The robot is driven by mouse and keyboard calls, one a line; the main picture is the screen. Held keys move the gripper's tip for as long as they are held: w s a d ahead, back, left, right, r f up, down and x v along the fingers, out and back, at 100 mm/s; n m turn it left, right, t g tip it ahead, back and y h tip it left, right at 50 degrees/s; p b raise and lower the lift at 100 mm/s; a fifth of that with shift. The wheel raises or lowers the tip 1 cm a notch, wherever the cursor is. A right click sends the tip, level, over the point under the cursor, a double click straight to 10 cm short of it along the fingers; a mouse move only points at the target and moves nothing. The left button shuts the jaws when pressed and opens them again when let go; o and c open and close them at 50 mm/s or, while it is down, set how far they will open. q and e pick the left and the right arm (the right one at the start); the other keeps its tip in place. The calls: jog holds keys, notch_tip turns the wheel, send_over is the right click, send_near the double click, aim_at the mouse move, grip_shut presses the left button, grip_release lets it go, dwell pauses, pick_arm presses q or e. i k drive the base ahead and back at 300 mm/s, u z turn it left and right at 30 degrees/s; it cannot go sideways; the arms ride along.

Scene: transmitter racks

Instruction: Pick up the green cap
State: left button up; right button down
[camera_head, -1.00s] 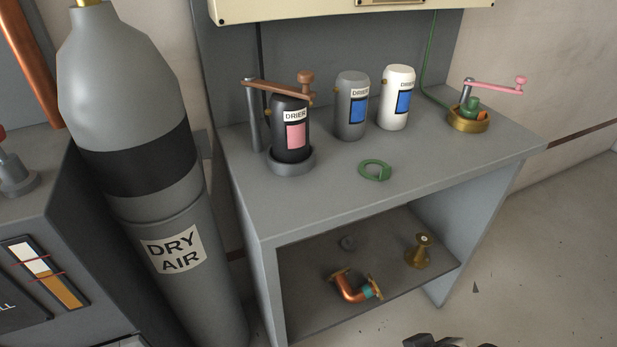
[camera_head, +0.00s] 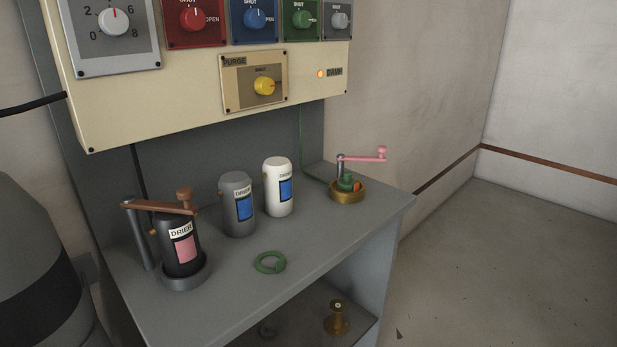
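A green ring-shaped piece (camera_head: 270,262) lies flat on the grey bench top, near its front edge. A second green piece (camera_head: 346,182) stands in a round brass cup (camera_head: 348,193) at the right end of the bench, with something orange beside it. A post with a pink crank arm (camera_head: 362,157) rises at that cup. I cannot tell for certain which green piece is the cap. Neither of my grippers is in view.
A black drier canister (camera_head: 180,250) under a brown clamp arm (camera_head: 165,207), a grey canister (camera_head: 238,206) and a white canister (camera_head: 278,188) stand on the bench (camera_head: 225,290). A brass fitting (camera_head: 337,318) sits on the lower shelf. A control panel (camera_head: 190,100) overhangs.

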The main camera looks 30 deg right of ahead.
aim_at(346, 183)
jog(key=u, duration=2.8)
jog(key=k, duration=1.5)
jog(key=z, duration=0.75)
